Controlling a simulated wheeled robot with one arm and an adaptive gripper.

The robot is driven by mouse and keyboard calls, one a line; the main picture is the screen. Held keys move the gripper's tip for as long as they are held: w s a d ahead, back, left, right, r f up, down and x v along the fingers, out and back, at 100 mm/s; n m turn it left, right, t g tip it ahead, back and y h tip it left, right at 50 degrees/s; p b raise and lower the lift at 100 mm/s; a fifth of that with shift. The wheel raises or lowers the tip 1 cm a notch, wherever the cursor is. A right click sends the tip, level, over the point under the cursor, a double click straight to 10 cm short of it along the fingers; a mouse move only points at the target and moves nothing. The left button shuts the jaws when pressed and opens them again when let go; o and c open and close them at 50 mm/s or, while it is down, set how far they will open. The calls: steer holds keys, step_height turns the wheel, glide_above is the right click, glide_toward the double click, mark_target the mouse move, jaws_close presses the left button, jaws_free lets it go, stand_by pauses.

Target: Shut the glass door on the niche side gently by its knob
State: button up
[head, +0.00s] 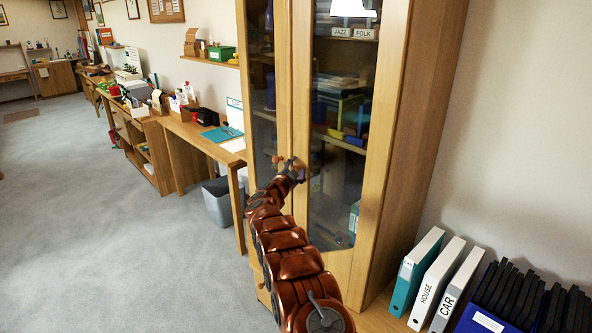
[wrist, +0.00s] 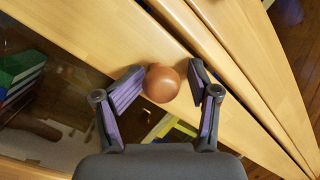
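A tall wooden cabinet has two glass doors, a left one (head: 262,85) and a right one (head: 338,200), side by side in the head view. My gripper (head: 290,166) is at the meeting door frames, about mid-height. In the wrist view a round brown knob (wrist: 161,83) sits on a pale wooden door frame (wrist: 85,40). My gripper (wrist: 166,72) is open, with one finger on each side of the knob. The left finger is close to the knob; a gap shows at the right finger. I cannot tell how far either door stands ajar.
Binders (head: 432,275) and a blue box of dark folders (head: 510,300) stand low at the right of the cabinet. A desk (head: 200,135) and a grey bin (head: 218,200) are at its left. The carpet (head: 100,220) at the left is clear.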

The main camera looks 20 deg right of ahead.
steer(key=shift+a, duration=0.2)
steer(key=shift+s+a+f, duration=0.1)
steer(key=v, duration=1.1)
steer(key=shift+s, duration=0.35)
